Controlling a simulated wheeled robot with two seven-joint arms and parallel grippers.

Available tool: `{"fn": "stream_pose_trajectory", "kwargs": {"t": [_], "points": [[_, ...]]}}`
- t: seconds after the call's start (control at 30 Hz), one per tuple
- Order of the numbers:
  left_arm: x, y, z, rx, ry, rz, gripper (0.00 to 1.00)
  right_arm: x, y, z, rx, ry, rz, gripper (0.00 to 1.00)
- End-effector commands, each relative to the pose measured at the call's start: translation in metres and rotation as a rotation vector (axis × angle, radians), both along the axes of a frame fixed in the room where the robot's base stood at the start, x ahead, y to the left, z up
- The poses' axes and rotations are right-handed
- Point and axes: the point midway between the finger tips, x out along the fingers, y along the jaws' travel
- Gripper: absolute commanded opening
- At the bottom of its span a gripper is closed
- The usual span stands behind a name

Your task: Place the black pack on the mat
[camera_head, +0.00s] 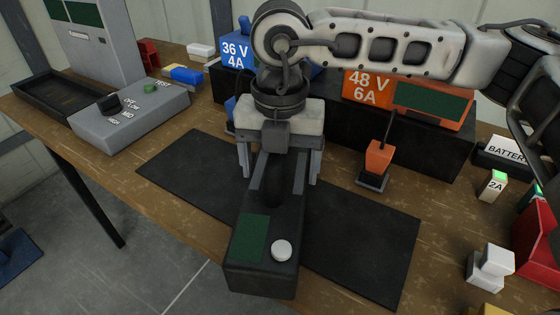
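The black pack (262,268) is a long dark block with a green panel and a white round knob on its near end. It is over the middle of the dark mat (365,235), and its near end reaches past the mat's front edge. I cannot tell whether it touches the mat or hangs just above it. My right gripper (280,180) points down over the pack's far part, with a finger on each side. Whether the fingers press on the pack is unclear. The gripper hides the pack's far end. My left gripper is not in view.
A grey selector box (130,115) and a black tray (60,95) are at the left. A blue 36 V charger (237,54) and an orange 48 V charger (368,88) stand behind. An orange-black connector (378,162) stands behind the mat. Small blocks and a red bin (540,235) are at the right.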

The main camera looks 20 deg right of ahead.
Motion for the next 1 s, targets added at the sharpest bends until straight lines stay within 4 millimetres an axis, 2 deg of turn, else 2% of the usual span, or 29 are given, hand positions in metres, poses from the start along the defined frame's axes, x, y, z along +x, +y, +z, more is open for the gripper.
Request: {"fn": "stream_pose_trajectory", "kwargs": {"t": [0.03,0.07,0.27,0.43,0.8,1.0], "points": [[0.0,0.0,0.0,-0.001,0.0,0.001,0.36,0.0,0.0,0.0,0.0,0.001,0.0,0.94],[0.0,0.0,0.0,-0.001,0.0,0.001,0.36,0.0,0.0,0.0,0.0,0.001,0.0,1.0],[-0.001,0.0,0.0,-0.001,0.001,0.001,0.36,0.0,0.0,0.0,0.0,0.001,0.0,1.0],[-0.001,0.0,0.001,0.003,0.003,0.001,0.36,0.0,0.0,0.01,0.001,-0.002,0.0,1.0],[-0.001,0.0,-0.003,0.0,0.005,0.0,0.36,0.001,0.001,0.086,0.001,-0.004,0.001,1.0],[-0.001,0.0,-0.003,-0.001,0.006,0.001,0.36,0.001,0.0,0.115,0.001,0.0,0.001,1.0]]}}
